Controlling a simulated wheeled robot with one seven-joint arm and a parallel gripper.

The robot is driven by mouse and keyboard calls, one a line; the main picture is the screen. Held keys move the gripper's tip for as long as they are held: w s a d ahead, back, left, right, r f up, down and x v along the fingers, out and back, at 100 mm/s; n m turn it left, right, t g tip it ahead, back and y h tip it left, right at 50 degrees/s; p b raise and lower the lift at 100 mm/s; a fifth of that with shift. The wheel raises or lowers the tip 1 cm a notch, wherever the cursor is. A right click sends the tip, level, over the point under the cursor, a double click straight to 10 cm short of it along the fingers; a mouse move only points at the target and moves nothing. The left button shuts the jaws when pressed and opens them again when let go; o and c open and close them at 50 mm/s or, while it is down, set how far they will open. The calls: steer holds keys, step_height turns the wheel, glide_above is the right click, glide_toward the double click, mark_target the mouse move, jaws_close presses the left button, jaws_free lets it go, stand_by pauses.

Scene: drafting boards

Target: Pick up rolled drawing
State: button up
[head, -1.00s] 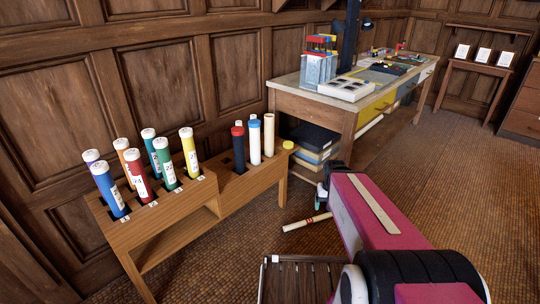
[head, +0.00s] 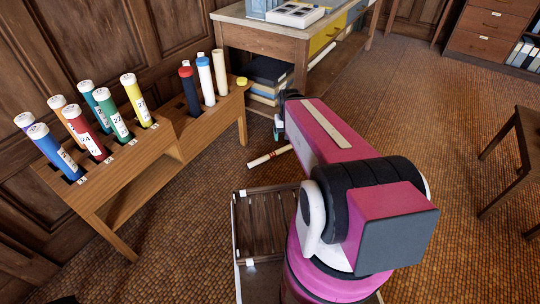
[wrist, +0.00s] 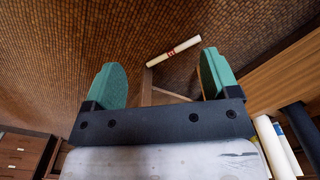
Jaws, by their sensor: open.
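The rolled drawing (head: 270,156) is a cream roll with red marks. It lies on the brown floor beside the right end of the wooden tube rack. It also shows in the wrist view (wrist: 174,50), beyond my fingertips and between them in the picture. My gripper (wrist: 157,82) has green finger pads set wide apart with nothing between them. In the head view my gripper (head: 278,126) is small and partly hidden by my arm, close above and behind the roll. The roll and the fingers look apart.
The tube rack (head: 140,160) holds several coloured, labelled tubes. Behind it stands a workbench (head: 265,38) with dark and tan boxes (head: 268,80) underneath. A slatted wooden tray (head: 262,225) is near my base. A small table (head: 515,150) stands at right. The floor between is open.

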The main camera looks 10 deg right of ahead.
stand_by(0.3)
steer(key=shift+c, duration=1.1)
steer(key=n, duration=2.2)
glide_above(259, 159)
step_height(259, 159, down, 43)
steer(key=shift+a+f+n, duration=0.15)
steer(key=shift+f+n, duration=0.25)
steer(key=shift+f, duration=0.2)
step_height(259, 159, down, 10)
steer(key=shift+s+f, duration=0.1)
steer(key=c, duration=1)
